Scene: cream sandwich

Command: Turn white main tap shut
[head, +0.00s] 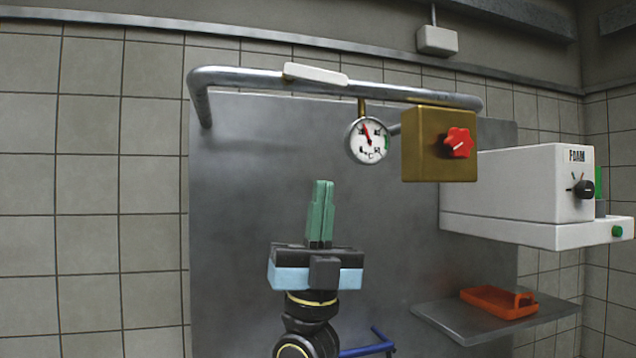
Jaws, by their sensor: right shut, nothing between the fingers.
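The white main tap (316,75) is a flat white lever on the grey metal pipe (240,77) near the top of the head view. The lever lies roughly along the pipe, slanting slightly down to the right. My right gripper (320,184) points upward with its green fingers shut together and nothing between them. In the picture it is below the lever, with a clear gap to it. My left gripper is not in view.
A round dial gauge (368,140) and a brass box (421,146) with a red knob (458,143) hang right of the lever. A white machine labelled FOAM (510,190) stands further right. An orange tray (488,302) lies on a metal shelf (455,322).

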